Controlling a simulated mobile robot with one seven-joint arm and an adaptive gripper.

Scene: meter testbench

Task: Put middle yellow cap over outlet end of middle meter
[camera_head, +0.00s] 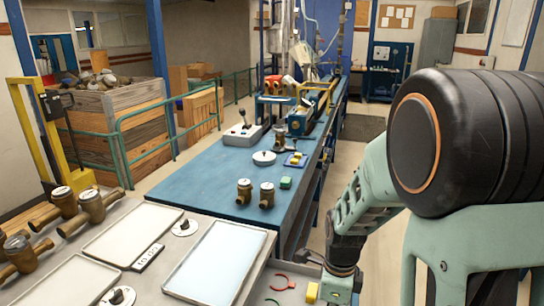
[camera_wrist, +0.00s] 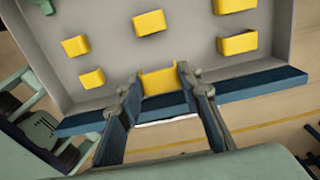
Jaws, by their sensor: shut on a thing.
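My gripper (camera_wrist: 160,90) is shut on a yellow cap (camera_wrist: 160,80) in the wrist view, with one finger on each side of it. The held cap is over the near wall of a grey tray (camera_wrist: 120,75). In the head view my gripper is low at the right and its fingers are largely hidden; a yellow cap (camera_head: 312,292) shows beside it. Two brass meters (camera_head: 244,191) (camera_head: 267,194) stand on the blue bench (camera_head: 200,180), well away from my gripper. Which meter is the middle one, I cannot tell.
Several other yellow caps (camera_wrist: 150,22) lie in the tray. More brass meters (camera_head: 92,206) lie on the left table, beside white-lined trays (camera_head: 131,235). A green block (camera_head: 285,182) and a white disc (camera_head: 264,158) are on the bench. Red pliers-like handles (camera_head: 283,282) lie left of my gripper.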

